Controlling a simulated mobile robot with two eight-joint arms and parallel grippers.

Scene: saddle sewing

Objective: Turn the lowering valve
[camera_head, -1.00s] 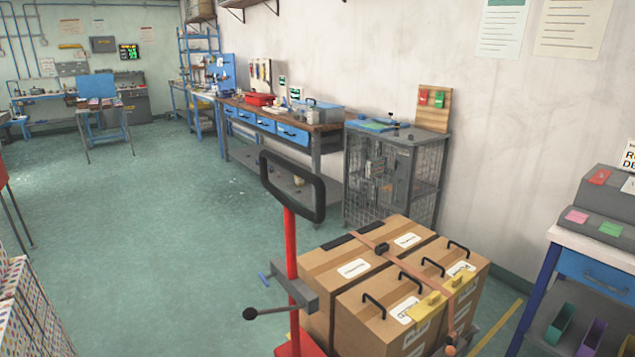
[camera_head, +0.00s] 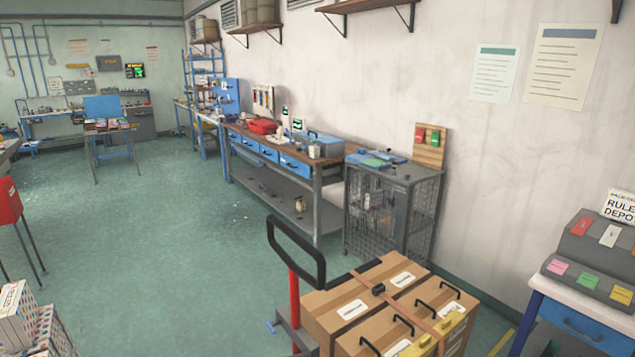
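A red pallet-jack column (camera_head: 294,300) with a black loop handle (camera_head: 296,250) stands at the lower middle of the head view. A grey bracket (camera_head: 297,330) sits on the column near the bottom edge. The jack's base and the black-knobbed rod are below the picture. Strapped cardboard boxes (camera_head: 350,310) with black handles stand right behind the column. Neither of my grippers is in view.
A grey wire-mesh cabinet (camera_head: 391,215) and a workbench with blue drawers (camera_head: 292,163) stand along the right wall. A table with a grey card box (camera_head: 590,262) is at the right edge. White patterned boxes (camera_head: 20,318) stand lower left. The green floor (camera_head: 150,250) between is clear.

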